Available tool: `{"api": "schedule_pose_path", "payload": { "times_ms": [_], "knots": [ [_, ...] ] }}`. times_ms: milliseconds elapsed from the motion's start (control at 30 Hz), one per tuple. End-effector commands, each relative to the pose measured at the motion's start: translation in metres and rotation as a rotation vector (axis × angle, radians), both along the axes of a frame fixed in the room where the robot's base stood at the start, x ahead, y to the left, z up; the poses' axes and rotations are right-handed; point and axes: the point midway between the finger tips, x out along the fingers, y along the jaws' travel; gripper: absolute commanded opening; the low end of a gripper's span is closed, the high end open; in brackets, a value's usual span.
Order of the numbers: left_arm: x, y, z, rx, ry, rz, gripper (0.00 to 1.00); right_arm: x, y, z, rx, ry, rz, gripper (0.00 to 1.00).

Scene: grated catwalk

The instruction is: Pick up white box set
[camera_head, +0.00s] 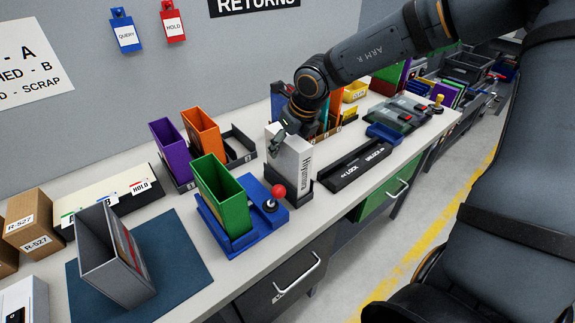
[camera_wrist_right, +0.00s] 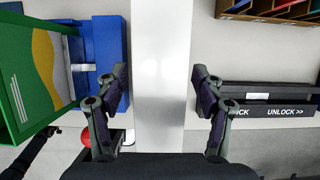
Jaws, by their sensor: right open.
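The white box set (camera_head: 295,155), a tall white slipcase with lettering on its narrow side, stands upright in a low black holder on the bench. My right gripper (camera_head: 286,138) is at the top of it, coming from above and behind. In the right wrist view the white box set (camera_wrist_right: 160,65) runs between the two open fingers of my right gripper (camera_wrist_right: 160,100).
A blue fixture (camera_head: 270,212) with a red-knobbed lever and a green case (camera_head: 222,195) stands left of the box set. A black lock bar (camera_head: 355,165) lies to its right. Purple (camera_head: 171,150) and orange (camera_head: 204,134) cases stand behind. A grey case (camera_head: 108,255) sits on a blue mat.

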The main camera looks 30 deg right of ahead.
Motion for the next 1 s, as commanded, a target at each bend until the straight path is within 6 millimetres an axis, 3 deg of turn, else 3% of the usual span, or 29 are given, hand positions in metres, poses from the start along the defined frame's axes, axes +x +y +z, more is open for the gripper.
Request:
{"api": "schedule_pose_path", "payload": {
  "times_ms": [767,1000],
  "knots": [
    [0.002,-0.0003,-0.0079,0.0,-0.003,0.0,0.4,0.0,0.0,-0.0031,0.0,0.0,0.0,0.69],
    [0.002,-0.0005,-0.0078,-0.001,-0.003,0.0,0.4,0.0,0.0,-0.0032,0.0,0.0,0.0,0.36]
  ]
}}
